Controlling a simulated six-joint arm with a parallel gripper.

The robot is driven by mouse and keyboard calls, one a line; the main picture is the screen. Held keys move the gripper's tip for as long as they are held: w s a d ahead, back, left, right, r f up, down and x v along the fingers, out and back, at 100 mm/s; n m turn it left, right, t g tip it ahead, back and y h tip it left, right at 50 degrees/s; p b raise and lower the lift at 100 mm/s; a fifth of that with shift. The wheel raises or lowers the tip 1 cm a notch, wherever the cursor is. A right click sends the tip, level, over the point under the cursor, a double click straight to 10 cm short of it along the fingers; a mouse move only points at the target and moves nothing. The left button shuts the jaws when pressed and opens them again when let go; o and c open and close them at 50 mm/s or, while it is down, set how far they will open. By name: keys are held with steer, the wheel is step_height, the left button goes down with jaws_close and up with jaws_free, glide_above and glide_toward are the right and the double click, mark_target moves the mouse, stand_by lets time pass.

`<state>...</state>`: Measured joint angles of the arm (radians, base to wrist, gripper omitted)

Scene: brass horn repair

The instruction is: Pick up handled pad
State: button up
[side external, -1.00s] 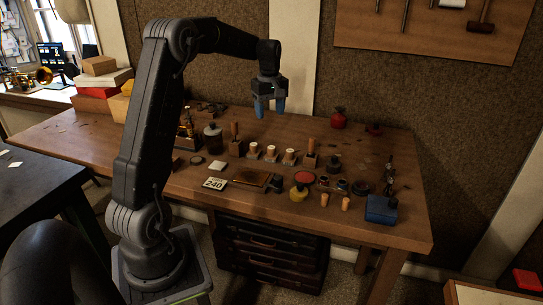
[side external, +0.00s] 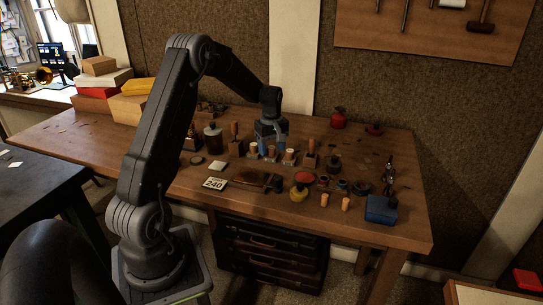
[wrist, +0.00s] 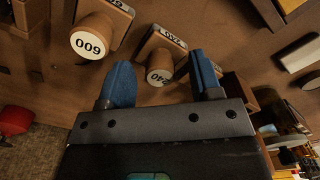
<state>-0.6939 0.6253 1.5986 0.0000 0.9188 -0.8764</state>
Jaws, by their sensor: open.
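Several handled pads with round, pale-topped wooden handles stand in a row on the bench. In the wrist view, one handled pad marked 240 (wrist: 158,75) is seen between my two blue fingers, its handle end near the fingertips. In the side view, a pad (side external: 289,157) shows at the right of the row. My gripper (side external: 273,149) is low over the row, fingers pointing down and partly hiding the middle pad. In the wrist view my gripper (wrist: 159,62) is open. I cannot tell whether either finger touches the handle.
A card marked 240 (side external: 214,183) lies on the bench (side external: 120,160) in front. A dark jar (side external: 213,140) stands left of the row. A red-topped yellow item (side external: 300,187) and a blue block (side external: 381,209) are at front right.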

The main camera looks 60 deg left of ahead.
mark_target(271, 147)
steer(key=shift+f, duration=0.45)
steer(key=c, duration=1)
step_height(271, 147, up, 10)
steer(key=shift+r, duration=0.1)
